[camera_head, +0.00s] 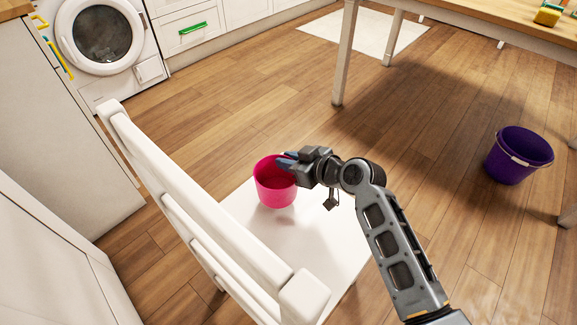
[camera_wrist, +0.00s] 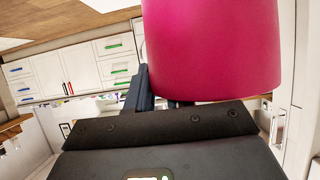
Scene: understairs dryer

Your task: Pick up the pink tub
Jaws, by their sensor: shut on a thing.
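The pink tub (camera_head: 274,187) is over the white seat of a chair in the head view. It looks upright, with its open top facing up. I cannot tell for sure whether its base touches the seat. My gripper (camera_head: 287,162) reaches it from the right and is shut on its rim at the right side. In the wrist view the tub (camera_wrist: 212,50) fills the upper middle and right, close to my gripper (camera_wrist: 150,85). One dark finger shows beside the tub; the other is hidden.
The white chair (camera_head: 190,215) has its backrest just left of the tub. A purple bucket (camera_head: 518,157) stands on the wooden floor at the right. A table (camera_head: 470,32) is at the upper right, and a white front-loading dryer (camera_head: 103,40) at the upper left. Open floor lies between them.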

